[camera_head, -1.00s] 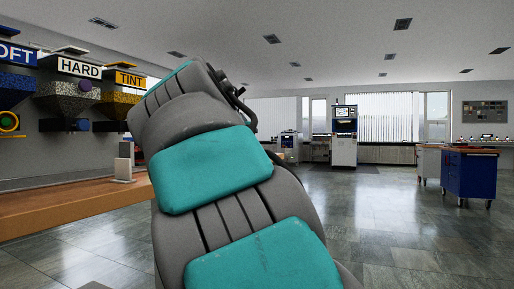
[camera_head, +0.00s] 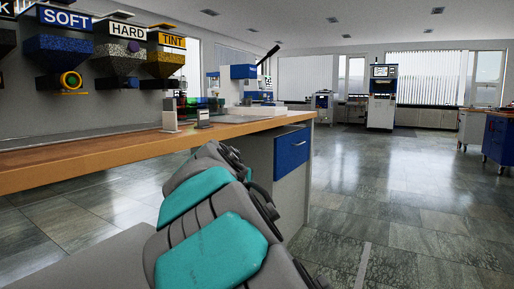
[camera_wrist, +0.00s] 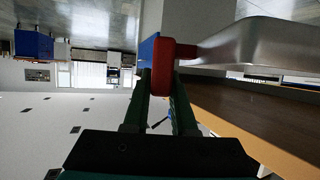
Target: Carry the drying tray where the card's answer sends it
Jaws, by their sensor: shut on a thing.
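In the wrist view, which is upside down, my gripper (camera_wrist: 161,88) is shut on the red handle (camera_wrist: 163,68) of a shiny metal tray. The tray (camera_wrist: 260,45) extends to the right of the jaws, and only part of it shows. A wooden surface shows beside it, but I cannot tell whether they touch. In the head view my arm hides the gripper and the tray. I cannot make out the card in either view.
A wooden bench (camera_head: 100,158) runs along the left, with a blue-drawer cabinet (camera_head: 291,152) under its end. Hoppers marked SOFT (camera_head: 66,50), HARD (camera_head: 124,50) and TINT (camera_head: 170,58) hang above it. A blue cart (camera_head: 497,145) stands far right. The floor between is clear.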

